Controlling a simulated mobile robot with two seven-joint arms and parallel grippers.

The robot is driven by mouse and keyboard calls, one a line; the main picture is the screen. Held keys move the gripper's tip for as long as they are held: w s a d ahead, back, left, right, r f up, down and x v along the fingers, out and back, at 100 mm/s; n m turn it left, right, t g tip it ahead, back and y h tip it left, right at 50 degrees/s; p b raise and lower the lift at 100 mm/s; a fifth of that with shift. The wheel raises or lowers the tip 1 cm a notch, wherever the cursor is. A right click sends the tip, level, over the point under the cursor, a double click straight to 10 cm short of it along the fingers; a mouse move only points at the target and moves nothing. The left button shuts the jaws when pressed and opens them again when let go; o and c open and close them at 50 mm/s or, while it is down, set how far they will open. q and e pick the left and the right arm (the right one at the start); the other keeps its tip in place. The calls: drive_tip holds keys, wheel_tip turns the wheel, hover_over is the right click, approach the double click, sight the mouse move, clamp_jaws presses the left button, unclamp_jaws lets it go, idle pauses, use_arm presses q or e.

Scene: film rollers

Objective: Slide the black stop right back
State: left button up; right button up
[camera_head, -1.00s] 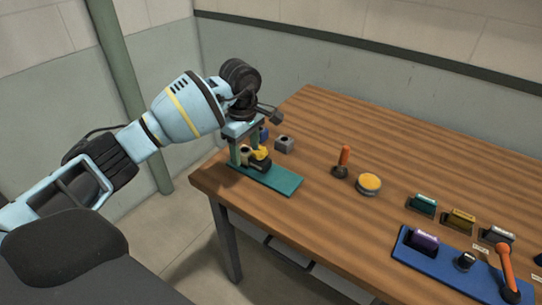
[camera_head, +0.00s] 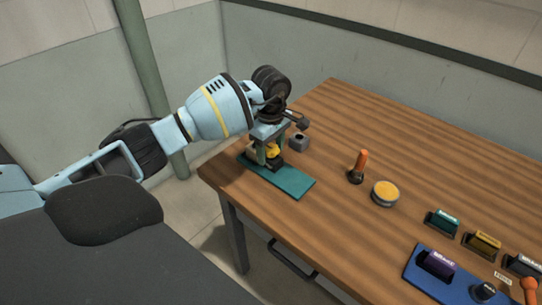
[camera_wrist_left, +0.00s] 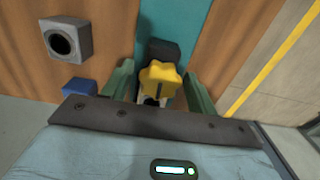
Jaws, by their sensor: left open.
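The black stop (camera_head: 278,163) sits on a teal base plate (camera_head: 294,182) at the table's near left corner. It carries a yellow lobed knob (camera_head: 273,150). In the left wrist view the stop's dark block (camera_wrist_left: 163,49) shows beyond the yellow knob (camera_wrist_left: 161,73). My left gripper (camera_head: 267,151) is over the stop, partly hiding it in the head view. Its green fingers are open, one on each side of the knob in the wrist view (camera_wrist_left: 160,84). I cannot tell whether they touch it. My right gripper is not in view.
A grey block with a round hole (camera_head: 299,142) stands close behind the plate. An orange-handled lever (camera_head: 359,166) and a round yellow-topped tin (camera_head: 385,193) stand to the right. A blue tray (camera_head: 415,270) and coloured boxes lie farther right. The rear table is clear.

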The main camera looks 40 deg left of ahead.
sight(298, 182)
use_arm(q)
wheel_tip(298, 182, down, 3)
drive_tip(key=shift+r, duration=0.15)
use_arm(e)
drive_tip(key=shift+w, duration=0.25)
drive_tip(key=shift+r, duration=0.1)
use_arm(q)
drive_tip(key=c, duration=1.3)
drive_tip(key=shift+o, duration=0.2)
drive_tip(key=d, duration=0.6)
drive_tip(key=d+p, duration=0.1)
drive_tip(key=d, duration=0.2)
drive_tip(key=shift+s, duration=0.3)
drive_tip(key=shift+d, duration=0.2)
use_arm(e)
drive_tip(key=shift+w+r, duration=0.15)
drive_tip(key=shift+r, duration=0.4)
use_arm(q)
drive_tip(key=o, duration=1.3)
drive_tip(key=shift+d, duration=0.1)
drive_tip(key=shift+c, duration=0.2)
